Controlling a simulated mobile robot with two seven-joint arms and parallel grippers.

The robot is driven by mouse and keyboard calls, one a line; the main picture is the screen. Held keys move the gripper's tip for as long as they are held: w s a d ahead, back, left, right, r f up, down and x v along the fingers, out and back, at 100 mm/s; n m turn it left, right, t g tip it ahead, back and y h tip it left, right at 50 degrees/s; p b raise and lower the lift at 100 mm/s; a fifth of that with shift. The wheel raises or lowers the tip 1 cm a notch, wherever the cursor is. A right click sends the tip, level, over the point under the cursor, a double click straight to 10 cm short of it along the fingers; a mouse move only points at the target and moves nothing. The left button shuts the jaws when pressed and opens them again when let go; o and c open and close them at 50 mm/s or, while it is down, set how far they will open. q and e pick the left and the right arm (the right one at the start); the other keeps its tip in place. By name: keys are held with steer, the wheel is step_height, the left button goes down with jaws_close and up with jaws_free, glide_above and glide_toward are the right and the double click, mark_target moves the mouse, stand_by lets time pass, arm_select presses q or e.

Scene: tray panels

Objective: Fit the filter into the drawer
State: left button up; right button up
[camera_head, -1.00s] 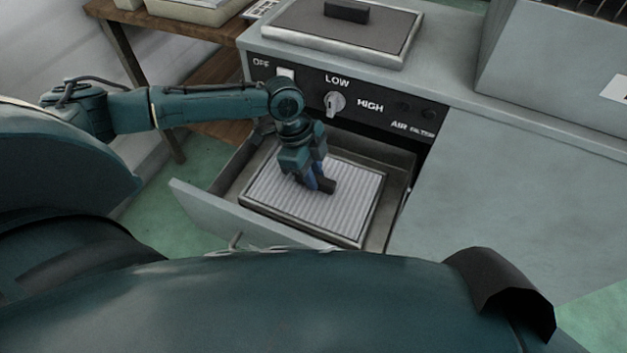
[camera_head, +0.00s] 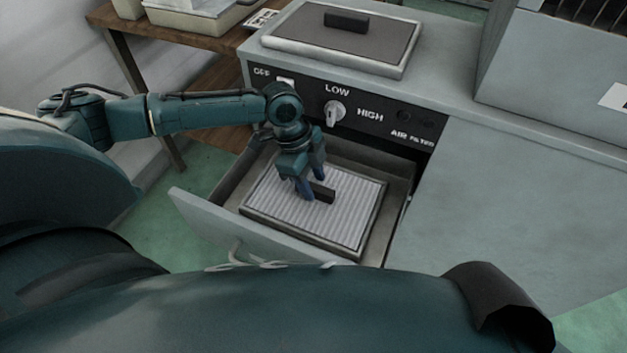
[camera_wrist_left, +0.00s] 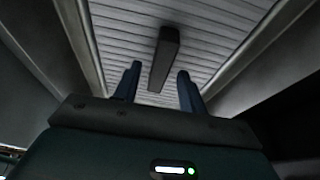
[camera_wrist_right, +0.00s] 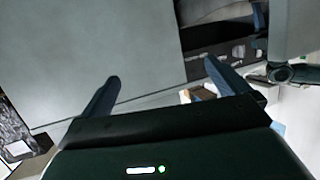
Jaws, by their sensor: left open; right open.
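The filter (camera_head: 345,205) is a pale pleated panel in a grey frame with a dark bar handle (camera_head: 322,192) on top. It lies inside the pulled-out drawer (camera_head: 225,212), and its pleats also show in the left wrist view (camera_wrist_left: 215,45). My left gripper (camera_head: 307,195) is open just above the filter, by the handle. In the left wrist view the handle (camera_wrist_left: 165,55) lies between the two open fingers, with gaps on both sides. My right gripper (camera_wrist_right: 160,85) is open and empty. Whether the filter sits fully flat is hard to tell.
The cabinet's black control panel (camera_head: 350,108) with a knob (camera_head: 335,112) is behind the drawer. A lid-like panel with a handle (camera_head: 340,35) lies on top. A wooden shelf (camera_head: 170,42) stands at the left. The grey surface (camera_head: 510,205) at the right is clear.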

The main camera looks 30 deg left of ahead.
arm_select(q)
steer(key=p+v, duration=0.2)
steer(key=v, duration=0.9)
arm_select(e)
steer(key=r, duration=0.1)
steer(key=d+r, duration=0.1)
steer(key=r+m, duration=0.1)
steer(key=shift+s+d+r+t, duration=0.2)
steer(key=shift+s+t, duration=0.1)
steer(key=shift+s, duration=0.05)
steer(key=shift+f, duration=0.15)
